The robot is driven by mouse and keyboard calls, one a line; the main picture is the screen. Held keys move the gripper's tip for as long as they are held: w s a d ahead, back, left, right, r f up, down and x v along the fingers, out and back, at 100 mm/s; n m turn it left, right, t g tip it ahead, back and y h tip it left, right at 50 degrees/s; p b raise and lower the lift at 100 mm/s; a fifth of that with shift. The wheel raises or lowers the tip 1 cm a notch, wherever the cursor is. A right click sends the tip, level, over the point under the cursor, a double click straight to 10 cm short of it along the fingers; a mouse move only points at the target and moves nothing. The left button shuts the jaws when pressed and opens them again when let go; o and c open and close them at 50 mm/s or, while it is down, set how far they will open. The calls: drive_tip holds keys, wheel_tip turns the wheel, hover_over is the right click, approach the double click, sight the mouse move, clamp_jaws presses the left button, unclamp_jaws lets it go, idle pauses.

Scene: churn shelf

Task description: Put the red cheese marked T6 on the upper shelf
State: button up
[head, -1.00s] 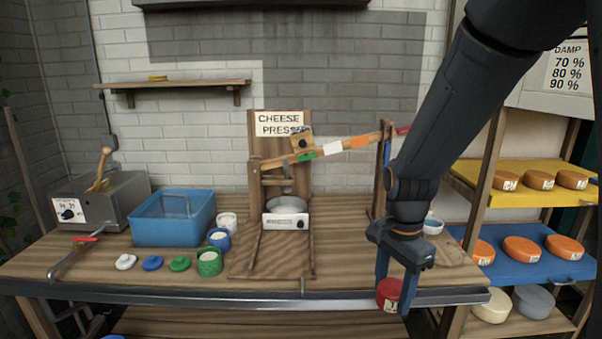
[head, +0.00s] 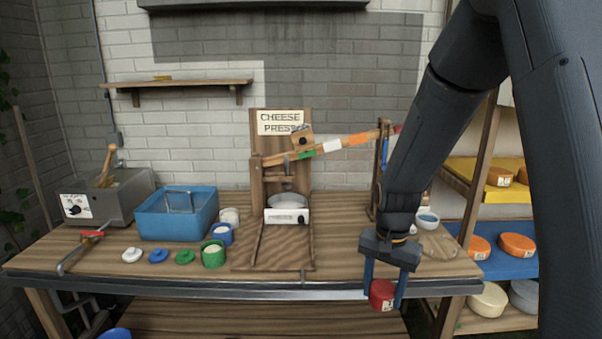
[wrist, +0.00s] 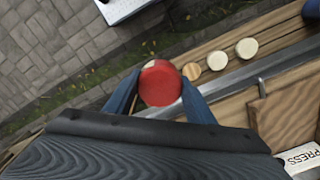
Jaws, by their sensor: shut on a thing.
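My gripper (head: 384,288) is shut on a red cheese (head: 382,295) with a small white label whose mark is too small to read. It holds the cheese in front of the workbench's right front edge. The red cheese also shows between the blue fingers in the wrist view (wrist: 160,84). At the right, a rack has an upper yellow shelf (head: 483,172) with orange cheeses (head: 500,176) and a lower blue shelf (head: 512,267) with more orange cheeses (head: 517,245). My arm hides part of the rack.
The workbench (head: 345,262) carries a cheese press (head: 287,216), a blue tub (head: 177,226), small coloured pots and lids. Pale and grey cheeses (head: 489,301) stand on the rack's bottom board. A wall shelf (head: 178,84) hangs at the back left.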

drive_tip(key=w+f+n, duration=0.5)
drive_tip(key=f+n, duration=0.1)
drive_tip(key=f, duration=0.1)
drive_tip(key=s+f+n, duration=0.1)
drive_tip(key=s+f, duration=0.4)
drive_tip(key=f, duration=0.2)
drive_tip(key=shift+f, duration=0.2)
